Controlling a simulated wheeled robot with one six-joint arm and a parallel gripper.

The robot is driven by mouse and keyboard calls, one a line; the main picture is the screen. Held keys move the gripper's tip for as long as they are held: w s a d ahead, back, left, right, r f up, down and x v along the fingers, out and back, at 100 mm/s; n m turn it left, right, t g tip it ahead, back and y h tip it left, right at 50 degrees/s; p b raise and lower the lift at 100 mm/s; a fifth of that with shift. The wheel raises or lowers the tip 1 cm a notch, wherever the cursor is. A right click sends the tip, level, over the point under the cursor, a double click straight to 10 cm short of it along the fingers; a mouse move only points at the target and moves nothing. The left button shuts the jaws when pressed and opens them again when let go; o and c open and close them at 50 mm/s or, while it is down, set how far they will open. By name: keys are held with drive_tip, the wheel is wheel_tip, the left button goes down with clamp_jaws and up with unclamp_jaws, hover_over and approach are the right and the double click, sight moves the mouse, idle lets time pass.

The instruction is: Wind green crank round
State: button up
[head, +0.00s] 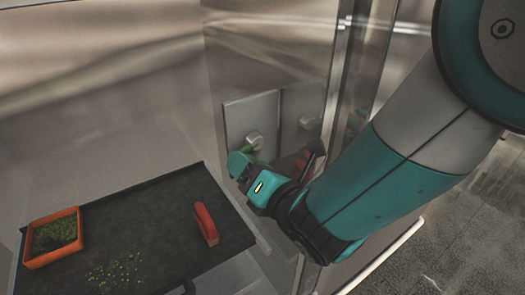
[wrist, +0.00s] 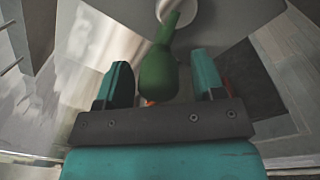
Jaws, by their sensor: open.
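The green crank is mounted by a pale round hub (head: 254,140) on a grey plate on the metal wall. In the wrist view its green handle (wrist: 158,72) hangs down from the hub (wrist: 176,12), with the thick end between my two fingers. My gripper (wrist: 162,85) is open, with a gap on each side of the handle. In the head view my gripper (head: 240,166) is at the crank, just below the hub, and hides most of the handle.
A dark tray (head: 150,225) stands at lower left. It holds an orange box (head: 30,262) with green contents, a red block-like object (head: 206,224) and scattered yellowish grains (head: 115,270). A shiny, reflecting panel (head: 345,90) stands close to the right of my gripper.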

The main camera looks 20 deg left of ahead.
drive_tip(key=c, duration=0.9)
drive_tip(key=shift+r+m, duration=0.1)
drive_tip(key=shift+m, duration=0.2)
